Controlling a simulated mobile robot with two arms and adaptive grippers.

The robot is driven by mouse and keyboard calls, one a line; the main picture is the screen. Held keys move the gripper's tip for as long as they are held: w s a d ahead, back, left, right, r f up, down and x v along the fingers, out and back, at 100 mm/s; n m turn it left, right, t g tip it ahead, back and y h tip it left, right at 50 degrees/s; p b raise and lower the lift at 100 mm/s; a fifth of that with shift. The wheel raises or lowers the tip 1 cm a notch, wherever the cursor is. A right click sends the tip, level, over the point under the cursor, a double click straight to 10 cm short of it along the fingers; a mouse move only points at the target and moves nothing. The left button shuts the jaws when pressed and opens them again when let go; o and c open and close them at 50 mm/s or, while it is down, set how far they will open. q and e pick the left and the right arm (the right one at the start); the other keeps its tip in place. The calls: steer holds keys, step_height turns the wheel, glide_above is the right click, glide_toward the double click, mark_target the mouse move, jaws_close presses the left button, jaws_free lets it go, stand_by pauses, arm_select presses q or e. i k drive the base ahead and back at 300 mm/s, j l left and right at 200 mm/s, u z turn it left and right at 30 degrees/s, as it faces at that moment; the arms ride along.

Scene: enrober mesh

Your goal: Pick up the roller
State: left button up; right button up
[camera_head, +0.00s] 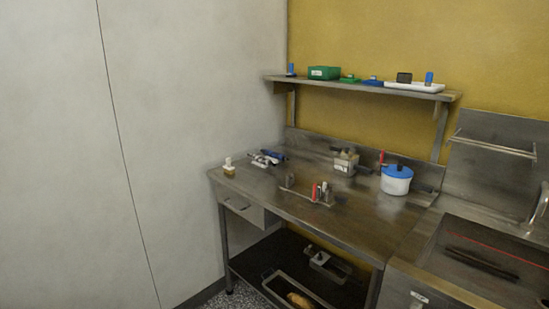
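Neither of my grippers shows in the head view. I cannot tell for sure which thing is the roller. A dark long bar (482,263) lies in the metal basin-like unit at the right. A small blue and grey cluster of tools (268,157) lies at the back left of the metal table (350,215). A tan, rounded piece (300,300) lies in a tray on the lower shelf, cut off by the bottom edge. All are too small to make out well.
A white pot with a blue lid (396,180), a metal holder (346,162), a rack with red and grey pieces (317,193) and a small yellowish jar (228,167) stand on the table. A wall shelf (360,87) holds boxes.

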mark_target(265, 161)
steer(key=z, duration=0.4)
steer(key=i+j+z, duration=0.7)
steer(key=j, duration=0.3)
steer(key=i+j+z, duration=0.2)
steer(key=j, duration=0.2)
